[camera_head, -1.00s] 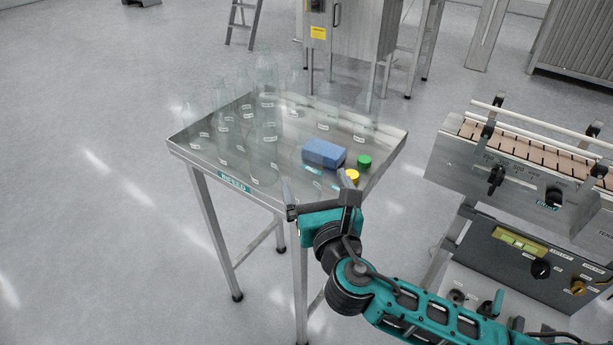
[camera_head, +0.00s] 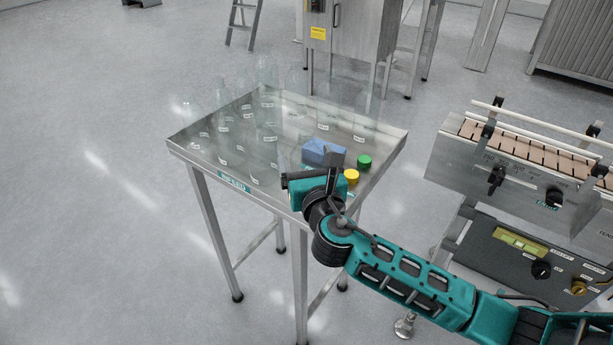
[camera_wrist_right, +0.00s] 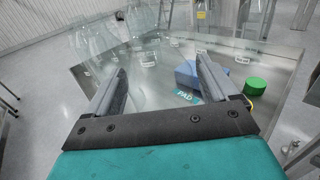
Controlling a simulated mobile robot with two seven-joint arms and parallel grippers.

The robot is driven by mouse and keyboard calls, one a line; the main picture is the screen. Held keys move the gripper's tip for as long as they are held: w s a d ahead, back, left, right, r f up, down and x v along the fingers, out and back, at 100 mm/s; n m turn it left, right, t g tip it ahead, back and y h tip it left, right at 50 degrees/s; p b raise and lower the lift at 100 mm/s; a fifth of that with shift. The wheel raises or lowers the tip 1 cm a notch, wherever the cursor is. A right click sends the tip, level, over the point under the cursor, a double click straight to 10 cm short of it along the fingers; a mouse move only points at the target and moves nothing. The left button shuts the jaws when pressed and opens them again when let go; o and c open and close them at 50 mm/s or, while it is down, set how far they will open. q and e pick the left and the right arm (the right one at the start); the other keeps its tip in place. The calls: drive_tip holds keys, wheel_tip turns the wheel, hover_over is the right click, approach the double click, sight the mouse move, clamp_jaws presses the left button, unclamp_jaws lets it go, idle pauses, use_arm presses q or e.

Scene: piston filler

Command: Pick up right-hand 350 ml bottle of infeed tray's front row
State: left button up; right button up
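The infeed tray (camera_head: 232,182) is a steel table top holding several clear, faint bottles with small white labels. Its front-row right-hand bottle (camera_head: 255,165) is hard to make out against the metal; it stands left of my right gripper (camera_head: 308,160). That gripper is over the tray's front edge, fingers spread, with nothing visibly held. In the right wrist view the gripper (camera_wrist_right: 160,72) shows open, with tray surface between its fingers. Clear bottles (camera_wrist_right: 95,45) stand beyond and left of the left finger there. My left gripper is not in view.
A blue block (camera_head: 318,150), a green cap (camera_head: 364,161) and a yellow cap (camera_head: 352,176) lie on the tray's right side, close to my right gripper. A conveyor (camera_head: 530,150) stands at the right. Floor left of the tray is clear.

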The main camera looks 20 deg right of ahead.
drive_tip(key=c, duration=0.8)
